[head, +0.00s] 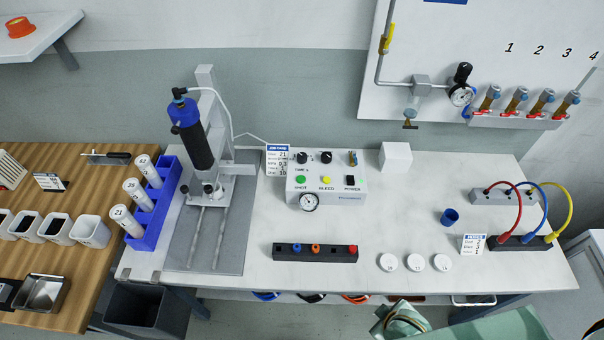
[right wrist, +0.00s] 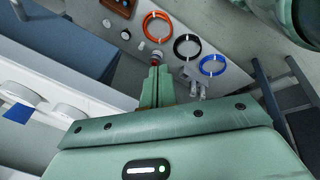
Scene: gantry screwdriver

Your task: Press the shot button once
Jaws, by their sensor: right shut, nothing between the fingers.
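The shot button (head: 300,180) is a green button at the front left of the white control box (head: 345,187), above the label SHOT. Nothing covers it. A yellow button (head: 326,180) marked BLEED and a black POWER switch (head: 350,180) sit to its right. My right gripper is shut and empty in the right wrist view (right wrist: 155,85). It is below and in front of the table's front edge, well away from the box. In the head view only part of my right arm shows at the bottom, and its fingertips are not clear. My left gripper is in neither view.
A dispenser stand with a black and blue syringe (head: 193,135) stands left of the box. A white cube (head: 395,157) stands right of the box. Hose coils (right wrist: 187,47) hang below the table.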

